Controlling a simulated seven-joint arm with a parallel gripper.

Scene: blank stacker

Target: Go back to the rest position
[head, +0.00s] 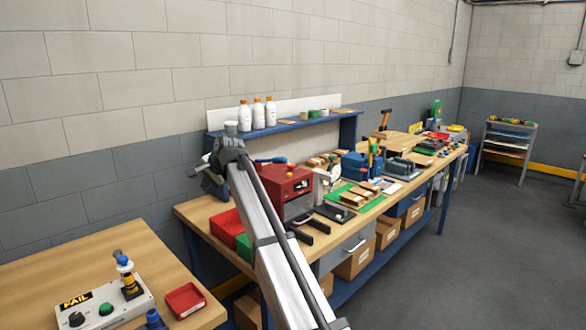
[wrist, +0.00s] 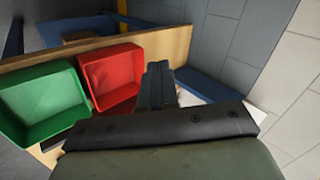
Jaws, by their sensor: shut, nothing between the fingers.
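My gripper (head: 197,172) is at the end of my raised arm, in front of the grey wall and to the left of the blue shelf. In the wrist view its two dark fingers (wrist: 159,70) are together with nothing between them. In that view a red bin (wrist: 110,78) and a green bin (wrist: 42,102) lie beyond and to the left of the fingers, apart from them. Both bins are empty in the part that shows. My arm hides part of the bench in the head view.
The long workbench (head: 190,211) carries a red machine (head: 287,186), a blue vise-like device and several tools. A blue shelf (head: 290,122) holds white bottles. A nearer table (head: 60,273) has a FAIL button box (head: 100,308) and a red tray (head: 185,300). Open floor lies right.

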